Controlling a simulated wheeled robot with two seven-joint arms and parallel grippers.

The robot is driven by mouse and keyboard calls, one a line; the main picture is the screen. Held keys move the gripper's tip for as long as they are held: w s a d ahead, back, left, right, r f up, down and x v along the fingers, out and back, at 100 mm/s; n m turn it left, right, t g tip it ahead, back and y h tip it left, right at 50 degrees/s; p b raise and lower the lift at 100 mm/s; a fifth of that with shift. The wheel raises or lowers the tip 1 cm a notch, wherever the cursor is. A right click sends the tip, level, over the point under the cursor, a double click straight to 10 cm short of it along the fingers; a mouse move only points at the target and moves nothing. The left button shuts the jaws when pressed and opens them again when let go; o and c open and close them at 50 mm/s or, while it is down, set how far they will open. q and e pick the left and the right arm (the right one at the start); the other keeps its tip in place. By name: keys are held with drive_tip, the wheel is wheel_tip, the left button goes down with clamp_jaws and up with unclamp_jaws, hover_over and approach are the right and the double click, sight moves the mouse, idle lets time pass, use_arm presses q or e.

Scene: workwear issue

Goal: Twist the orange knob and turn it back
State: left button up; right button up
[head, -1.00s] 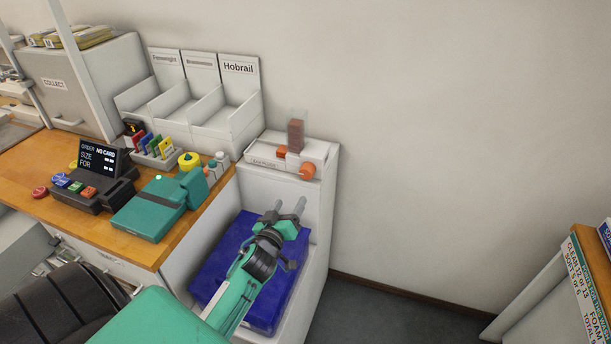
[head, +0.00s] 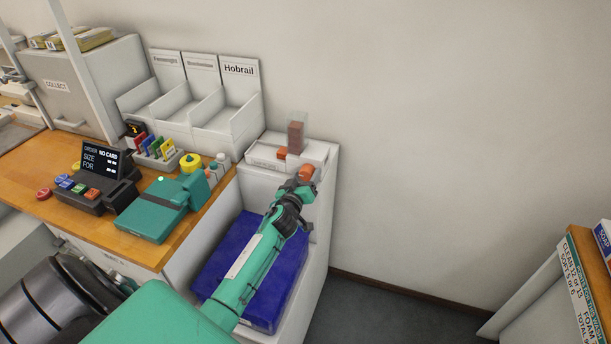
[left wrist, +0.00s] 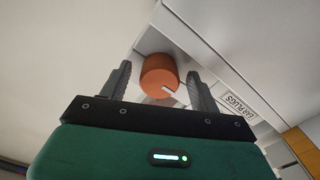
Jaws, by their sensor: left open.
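The orange knob (head: 307,172) sits on the front of the white earplug dispenser (head: 318,151), at the right end of the counter. In the left wrist view the knob (left wrist: 159,75) is a round orange cylinder with a white mark on its face. My left gripper (left wrist: 160,88) is open, with one finger on each side of the knob and gaps visible between fingers and knob. In the head view my left gripper (head: 300,182) reaches up to the knob and partly covers it. My right gripper is not in view.
A clear tube with brown contents (head: 296,137) stands on the dispenser. A blue bin (head: 235,254) lies below my left arm. A teal device (head: 153,216) and a card terminal (head: 92,192) stand on the wooden counter. Open floor lies to the right.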

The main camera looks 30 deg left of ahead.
use_arm(q)
drive_tip(key=shift+w, duration=0.2)
drive_tip(key=c, duration=1)
